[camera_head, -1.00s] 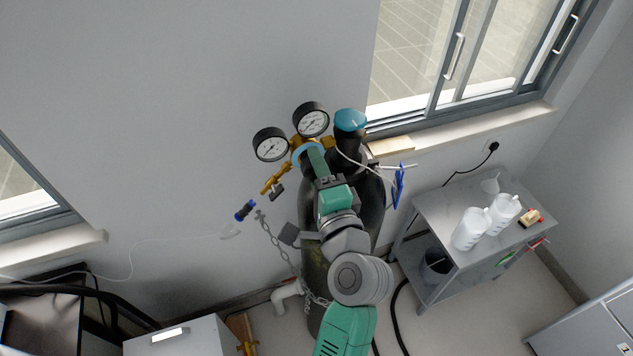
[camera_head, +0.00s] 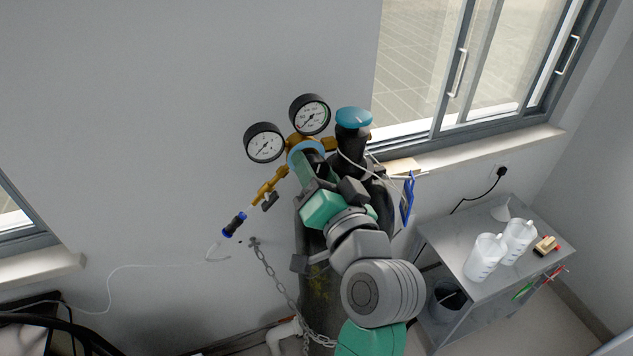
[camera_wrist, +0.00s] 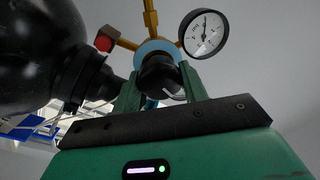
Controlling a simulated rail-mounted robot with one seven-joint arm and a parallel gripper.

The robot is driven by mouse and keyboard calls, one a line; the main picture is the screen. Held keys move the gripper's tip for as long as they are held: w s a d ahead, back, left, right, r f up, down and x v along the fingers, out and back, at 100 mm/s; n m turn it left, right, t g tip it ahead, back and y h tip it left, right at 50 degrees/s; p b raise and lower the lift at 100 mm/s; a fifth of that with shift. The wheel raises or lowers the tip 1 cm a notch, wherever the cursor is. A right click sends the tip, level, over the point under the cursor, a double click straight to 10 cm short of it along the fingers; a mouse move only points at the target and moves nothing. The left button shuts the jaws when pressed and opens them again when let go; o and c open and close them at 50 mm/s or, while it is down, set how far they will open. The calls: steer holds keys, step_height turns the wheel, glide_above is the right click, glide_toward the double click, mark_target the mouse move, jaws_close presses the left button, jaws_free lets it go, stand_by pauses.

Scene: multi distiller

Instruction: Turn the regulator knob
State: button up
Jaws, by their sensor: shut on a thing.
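The regulator is a brass body with a pale blue ring (camera_wrist: 158,50) and two round gauges (camera_head: 310,115) (camera_head: 264,143). It sits at the top of a dark gas cylinder (camera_head: 308,235). The black regulator knob (camera_wrist: 159,72) faces the wrist camera in front of the blue ring. My gripper (camera_wrist: 161,84) is shut on this knob, with one green finger on each side. In the head view my gripper (camera_head: 310,164) reaches the regulator just below the gauges and mostly hides the knob. One gauge (camera_wrist: 204,31) also shows in the wrist view.
A blue-capped cylinder valve (camera_head: 353,120) stands right beside the regulator. A chain (camera_head: 270,270) hangs left of the cylinder. A thin hose (camera_head: 150,266) runs left along the wall. A grey side table (camera_head: 450,245) with white jugs (camera_head: 486,257) stands to the right.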

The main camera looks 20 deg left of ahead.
steer(key=shift+n+b, duration=0.5)
steer(key=shift+n, duration=0.1)
steer(key=shift+r+n, duration=0.1)
steer(key=shift+n, duration=0.2)
steer(key=o, duration=1)
steer(key=shift+c, duration=0.2)
steer(key=v, duration=0.7)
steer(key=shift+s+d, duration=0.3)
steer(key=shift+s, duration=0.05)
